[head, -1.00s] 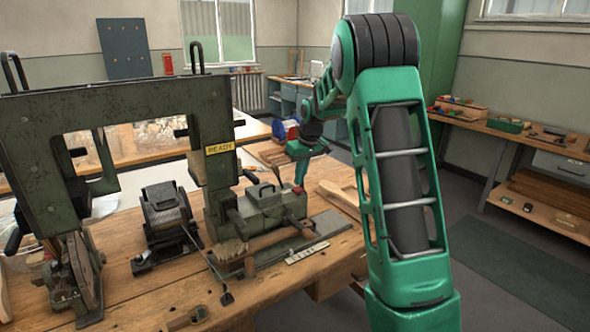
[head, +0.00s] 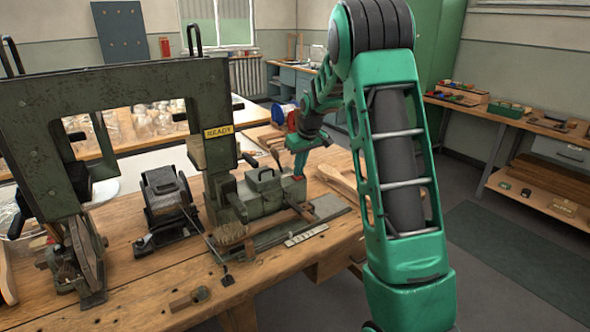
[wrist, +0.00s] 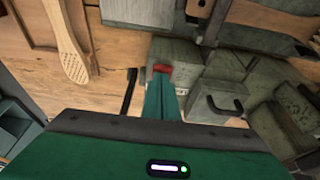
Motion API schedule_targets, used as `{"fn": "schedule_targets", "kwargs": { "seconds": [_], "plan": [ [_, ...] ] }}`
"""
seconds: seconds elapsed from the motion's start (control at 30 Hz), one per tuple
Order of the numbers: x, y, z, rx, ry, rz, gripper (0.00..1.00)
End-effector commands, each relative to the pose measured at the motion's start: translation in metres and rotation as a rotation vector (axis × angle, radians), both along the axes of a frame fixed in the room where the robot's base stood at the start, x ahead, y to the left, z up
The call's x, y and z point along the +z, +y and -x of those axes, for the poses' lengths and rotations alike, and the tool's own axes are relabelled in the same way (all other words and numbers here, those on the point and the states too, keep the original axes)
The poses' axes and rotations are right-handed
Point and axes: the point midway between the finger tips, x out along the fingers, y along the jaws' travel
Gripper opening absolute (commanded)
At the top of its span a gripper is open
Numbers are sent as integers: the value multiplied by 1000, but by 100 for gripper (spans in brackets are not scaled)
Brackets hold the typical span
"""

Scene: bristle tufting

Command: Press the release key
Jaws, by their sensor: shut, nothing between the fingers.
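The red key (wrist: 162,69) sits at the edge of the green-grey machine block in the wrist view. It also shows as a small red spot in the head view (head: 298,178), at the right end of the block (head: 268,198). My gripper (wrist: 162,80) is shut and empty, with its narrow green fingertips right at the red key. I cannot tell whether they touch it or how far it is pressed. In the head view my gripper (head: 299,170) points down over that end of the block.
The tall green frame with a yellow READY label (head: 219,131) stands left of the block.

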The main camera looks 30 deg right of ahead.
Motion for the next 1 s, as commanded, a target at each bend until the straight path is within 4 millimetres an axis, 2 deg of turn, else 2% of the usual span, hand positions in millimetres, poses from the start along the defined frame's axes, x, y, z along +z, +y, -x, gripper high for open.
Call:
{"fn": "schedule_targets", "kwargs": {
  "seconds": [0.03,0.27,0.37,0.5,0.8,1.0],
  "plan": [
    [-13,2,6,-3,25,-7,0],
    [-4,2,5,-2,21,-6,0],
    [11,3,5,0,15,-4,0],
    [43,4,3,3,-1,1,0],
    [104,1,21,1,-4,1,0],
    [129,2,28,3,-3,2,0]
  ]
}}
